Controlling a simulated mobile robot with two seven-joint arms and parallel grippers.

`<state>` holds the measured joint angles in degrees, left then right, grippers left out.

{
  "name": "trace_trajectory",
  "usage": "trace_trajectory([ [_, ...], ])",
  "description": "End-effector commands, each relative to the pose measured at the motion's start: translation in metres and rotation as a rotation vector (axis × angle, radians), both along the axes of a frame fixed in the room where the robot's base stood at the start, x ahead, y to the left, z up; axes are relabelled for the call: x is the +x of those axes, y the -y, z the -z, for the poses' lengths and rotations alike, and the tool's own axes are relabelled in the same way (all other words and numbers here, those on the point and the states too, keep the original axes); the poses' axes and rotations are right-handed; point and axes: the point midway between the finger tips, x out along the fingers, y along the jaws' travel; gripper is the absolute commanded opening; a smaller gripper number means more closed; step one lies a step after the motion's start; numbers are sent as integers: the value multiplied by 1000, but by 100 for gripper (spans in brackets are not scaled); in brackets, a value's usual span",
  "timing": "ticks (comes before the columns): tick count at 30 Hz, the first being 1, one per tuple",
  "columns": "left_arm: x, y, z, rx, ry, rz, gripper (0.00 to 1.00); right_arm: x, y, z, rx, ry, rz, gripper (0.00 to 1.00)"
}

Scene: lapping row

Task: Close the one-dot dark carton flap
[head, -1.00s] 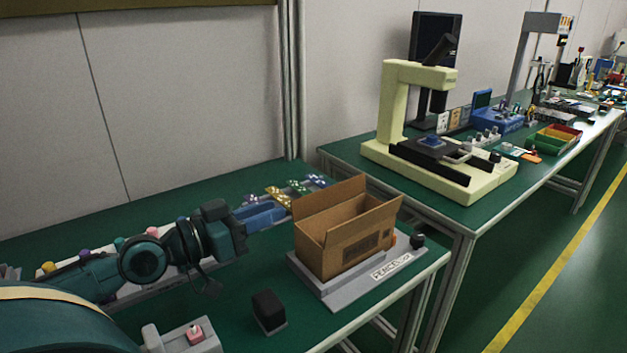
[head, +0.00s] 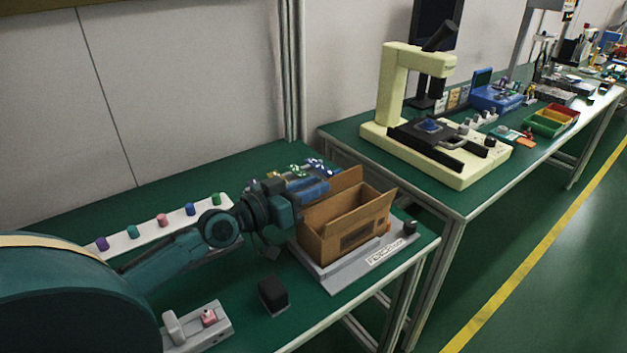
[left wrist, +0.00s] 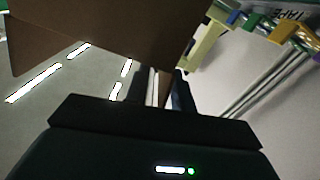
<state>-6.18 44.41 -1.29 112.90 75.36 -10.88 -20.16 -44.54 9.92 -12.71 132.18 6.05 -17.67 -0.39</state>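The brown cardboard carton (head: 345,232) stands upright on a grey base plate (head: 345,281) on the near bench, with flaps raised. The raised far flap (head: 346,188) shows plainly; I cannot make out any dots or tell which flap is dark. My left gripper (head: 296,199) is at the carton's left end, partly overlapping it; I cannot tell if they touch. In the left wrist view brown cardboard (left wrist: 100,35) fills the upper left, close to the fingers (left wrist: 158,88). A gap shows between the fingers, with nothing clearly held. My right gripper is not in view.
A black block (head: 272,294) and a grey fixture with a pink button (head: 208,318) lie near the front edge. A white strip with coloured knobs (head: 163,221) lies behind my left arm. A cream microscope (head: 395,110) stands on the bench beyond.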

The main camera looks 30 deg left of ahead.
Motion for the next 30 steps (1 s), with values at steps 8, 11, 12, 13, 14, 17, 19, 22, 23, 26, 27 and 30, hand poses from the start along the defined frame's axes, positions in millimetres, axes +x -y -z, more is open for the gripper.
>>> trace_trajectory([
  [8,6,3,0,0,-1,1,25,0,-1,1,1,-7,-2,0],
  [11,5,3,0,0,-1,1,25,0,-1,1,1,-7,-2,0],
  [12,5,3,0,0,0,0,24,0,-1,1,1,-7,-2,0],
  [13,5,3,0,0,0,0,21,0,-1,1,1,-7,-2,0],
  [14,5,2,0,0,0,0,19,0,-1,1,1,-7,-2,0],
  [17,5,2,0,0,0,0,11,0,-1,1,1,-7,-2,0],
  [19,5,2,0,0,0,0,5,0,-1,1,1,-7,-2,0],
  [22,5,2,0,0,0,0,0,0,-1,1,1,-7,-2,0],
  [23,5,2,0,0,0,0,0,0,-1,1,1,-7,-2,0],
  [26,5,2,0,0,0,0,0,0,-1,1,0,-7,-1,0],
  [27,5,2,0,0,0,0,0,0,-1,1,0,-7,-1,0],
  [30,5,2,0,0,0,0,0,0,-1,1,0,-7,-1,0],
])
